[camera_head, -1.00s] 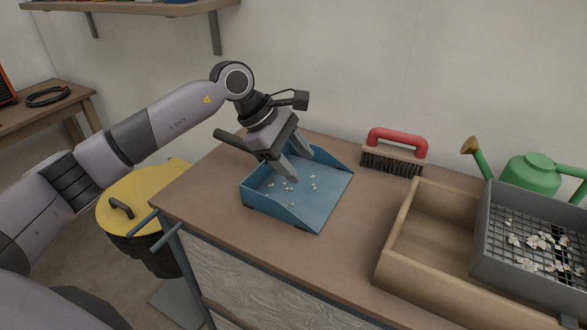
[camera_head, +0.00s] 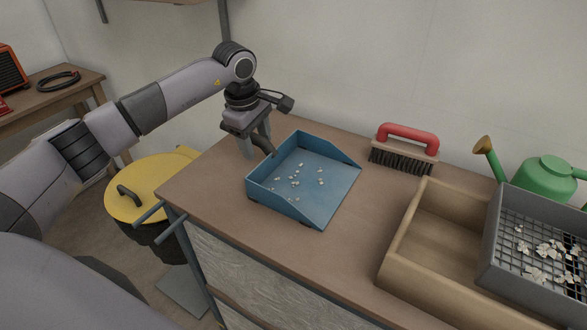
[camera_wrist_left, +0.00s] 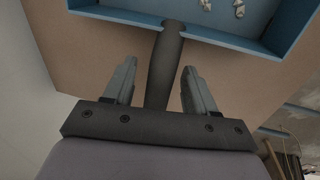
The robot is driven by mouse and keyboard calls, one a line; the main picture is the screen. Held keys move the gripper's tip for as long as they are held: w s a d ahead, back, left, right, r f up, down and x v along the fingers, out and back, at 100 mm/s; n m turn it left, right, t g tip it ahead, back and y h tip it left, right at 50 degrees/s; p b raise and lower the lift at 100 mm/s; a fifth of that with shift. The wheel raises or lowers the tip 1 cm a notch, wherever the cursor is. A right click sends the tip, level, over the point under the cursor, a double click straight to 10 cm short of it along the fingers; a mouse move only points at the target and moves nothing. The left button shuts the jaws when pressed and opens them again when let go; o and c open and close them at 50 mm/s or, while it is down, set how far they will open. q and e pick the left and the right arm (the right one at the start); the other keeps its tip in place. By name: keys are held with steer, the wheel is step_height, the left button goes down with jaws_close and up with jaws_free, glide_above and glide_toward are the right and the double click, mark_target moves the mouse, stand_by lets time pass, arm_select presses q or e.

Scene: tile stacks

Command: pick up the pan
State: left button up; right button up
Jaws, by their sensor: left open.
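The pan is a blue dustpan (camera_head: 335,203) with a short dark handle (camera_head: 263,145). It lies on the brown bench top and holds several pale chips. My left gripper (camera_head: 256,146) is open at the handle, at the pan's back left side. In the left wrist view the handle (camera_wrist_left: 168,60) runs between the two spread fingers (camera_wrist_left: 159,72), with the blue pan wall (camera_wrist_left: 225,42) beyond the tips. A gap shows between each finger and the handle. My right gripper is not in view.
A red-handled brush (camera_head: 402,157) stands behind the pan. A wooden box (camera_head: 398,235) with a grey sieve (camera_head: 487,240) and a green watering can (camera_head: 545,178) are at the right. A yellow-lidded bin (camera_head: 150,195) stands left of the bench. The bench front is clear.

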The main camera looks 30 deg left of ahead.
arm_select(q)
jaws_close()
steer(key=shift+r, duration=0.1)
